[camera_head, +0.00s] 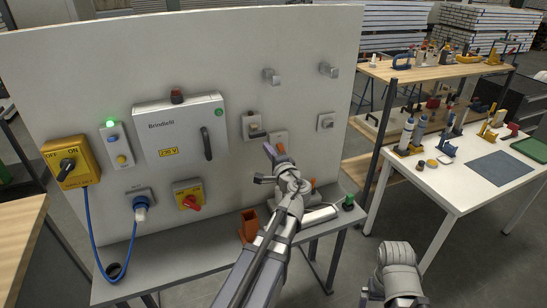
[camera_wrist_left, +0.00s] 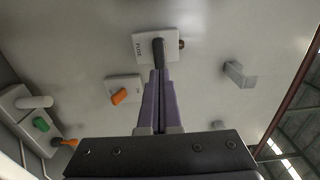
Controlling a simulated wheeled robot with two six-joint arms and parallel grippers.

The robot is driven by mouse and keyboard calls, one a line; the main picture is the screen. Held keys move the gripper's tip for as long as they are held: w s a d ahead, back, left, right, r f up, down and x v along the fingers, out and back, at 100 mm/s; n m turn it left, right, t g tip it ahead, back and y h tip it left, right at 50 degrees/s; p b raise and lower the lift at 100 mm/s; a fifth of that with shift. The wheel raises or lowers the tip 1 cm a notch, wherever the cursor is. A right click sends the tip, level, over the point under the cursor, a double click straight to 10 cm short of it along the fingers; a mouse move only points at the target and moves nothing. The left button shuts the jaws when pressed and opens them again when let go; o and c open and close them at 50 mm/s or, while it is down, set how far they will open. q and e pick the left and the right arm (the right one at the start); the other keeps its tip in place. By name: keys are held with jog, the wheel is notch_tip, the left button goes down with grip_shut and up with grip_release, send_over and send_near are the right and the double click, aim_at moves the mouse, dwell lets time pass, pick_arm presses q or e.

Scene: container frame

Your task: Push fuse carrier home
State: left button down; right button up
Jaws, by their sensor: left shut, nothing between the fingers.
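The fuse holder is a small pale plate (camera_head: 250,118) on the upright panel, with a dark carrier (camera_head: 257,133) sticking out of it. In the left wrist view the plate (camera_wrist_left: 142,48) reads FUSE and the dark carrier (camera_wrist_left: 158,45) stands out from its middle. My left gripper (camera_head: 269,149) points at the panel, fingers shut and empty. In the left wrist view its fingertips (camera_wrist_left: 159,74) line up with the carrier's near end; I cannot tell whether they touch. How deep the carrier sits is not clear.
Another plate with an orange part (camera_wrist_left: 119,96) is close by. Two grey hooks (camera_head: 271,76) project above. The Brindlefil cabinet (camera_head: 181,127) is to the left. An orange holder (camera_head: 249,226) stands on the shelf below. A white table with tools (camera_head: 443,190) is at right.

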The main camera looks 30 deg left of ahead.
aim_at(258, 135)
pick_arm(q)
jog(key=x, duration=0.5)
jog(key=shift+w+a, duration=0.25)
jog(key=shift+a, duration=0.05)
jog(key=x, duration=0.3)
jog(key=shift+w+a, duration=0.1)
jog(key=shift+w, duration=0.1)
jog(key=shift+s+r, duration=0.1)
jog(key=shift+r, duration=0.05)
jog(key=shift+s, duration=0.15)
jog(key=v, duration=1.4)
jog(key=shift+d, duration=0.2)
